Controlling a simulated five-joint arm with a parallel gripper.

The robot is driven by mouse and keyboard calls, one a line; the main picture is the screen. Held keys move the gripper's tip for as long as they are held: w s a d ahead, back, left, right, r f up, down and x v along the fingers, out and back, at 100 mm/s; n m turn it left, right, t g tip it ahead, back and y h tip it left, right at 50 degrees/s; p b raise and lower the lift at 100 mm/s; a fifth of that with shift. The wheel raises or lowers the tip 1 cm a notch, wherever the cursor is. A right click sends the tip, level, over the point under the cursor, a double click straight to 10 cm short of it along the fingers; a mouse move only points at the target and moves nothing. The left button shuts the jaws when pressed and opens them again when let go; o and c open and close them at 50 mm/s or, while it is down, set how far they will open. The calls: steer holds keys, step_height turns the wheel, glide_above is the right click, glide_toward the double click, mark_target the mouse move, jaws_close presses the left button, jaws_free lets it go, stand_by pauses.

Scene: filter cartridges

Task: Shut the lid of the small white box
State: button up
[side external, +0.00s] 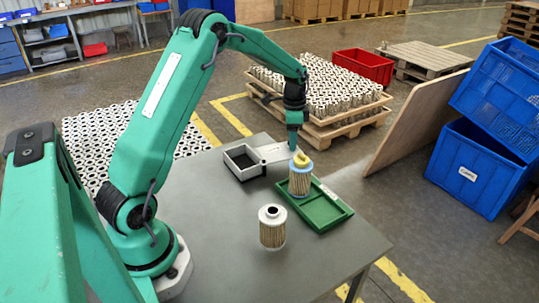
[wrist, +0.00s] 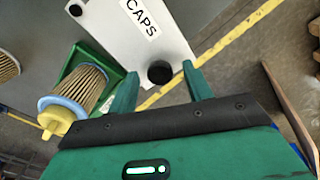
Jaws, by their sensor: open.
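The small white box (side external: 236,172) stands on the grey table with its dark inside showing. Its white lid (side external: 272,153) is open and extends out to the right of the box. In the wrist view the lid (wrist: 128,48) carries a "CAPS" label and has a dark round knob or hole (wrist: 160,73) near its end. My gripper (wrist: 160,70) is open, with one finger on each side of this dark round part; I cannot tell whether they touch the lid. In the side view my gripper (side external: 293,146) is at the lid's far right end. The wrist view leaves out most of the box.
A green tray (side external: 334,213) holds an upright filter cartridge (side external: 300,182) with blue rims and a yellow top, close beside my gripper. Another cartridge (side external: 272,232) stands on the table (side external: 205,220) in front. The table is clear left of that cartridge.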

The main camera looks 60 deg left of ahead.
jaws_close()
